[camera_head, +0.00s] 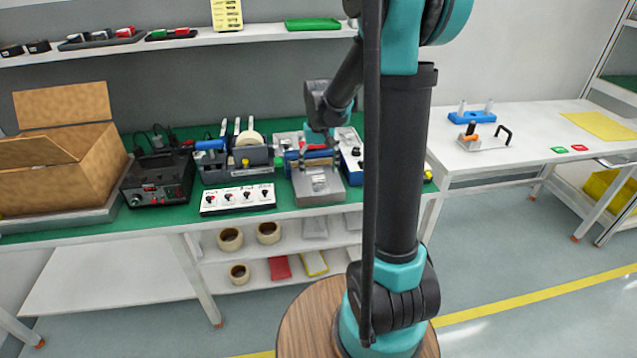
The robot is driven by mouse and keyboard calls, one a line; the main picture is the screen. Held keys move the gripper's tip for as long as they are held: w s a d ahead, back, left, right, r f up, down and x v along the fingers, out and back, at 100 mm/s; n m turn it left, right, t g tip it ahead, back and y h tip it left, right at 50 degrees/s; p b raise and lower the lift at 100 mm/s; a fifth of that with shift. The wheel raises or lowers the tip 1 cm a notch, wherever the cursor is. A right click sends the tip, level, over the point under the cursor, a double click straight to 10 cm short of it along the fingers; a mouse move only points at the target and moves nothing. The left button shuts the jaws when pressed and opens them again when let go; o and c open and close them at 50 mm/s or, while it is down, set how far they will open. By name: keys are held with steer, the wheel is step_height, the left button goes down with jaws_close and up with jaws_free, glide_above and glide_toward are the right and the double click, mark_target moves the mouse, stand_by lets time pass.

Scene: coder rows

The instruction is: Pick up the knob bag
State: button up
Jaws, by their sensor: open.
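I cannot make out for certain which item is the knob bag. A small pale, shiny item (319,182) lies on top of a grey box (318,195) on the green-topped bench; it may be a bag, but it is too small to tell. My gripper (318,158) points down over the bench at the back of this box. Its jaws are open, and I see nothing held in them. The fingers overlap red and blue items behind them, so contact cannot be told.
Left of the gripper stand a tape dispenser (240,160), a white panel with knobs (238,199), a black device (158,180) and an open cardboard box (60,165). A blue device (350,155) is close on the right. A shelf (200,40) runs above.

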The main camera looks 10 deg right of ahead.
mark_target(319, 178)
steer(key=shift+f, duration=1.75)
steer(key=shift+c, duration=0.6)
steer(key=shift+a, duration=0.1)
steer(key=c, duration=1.1)
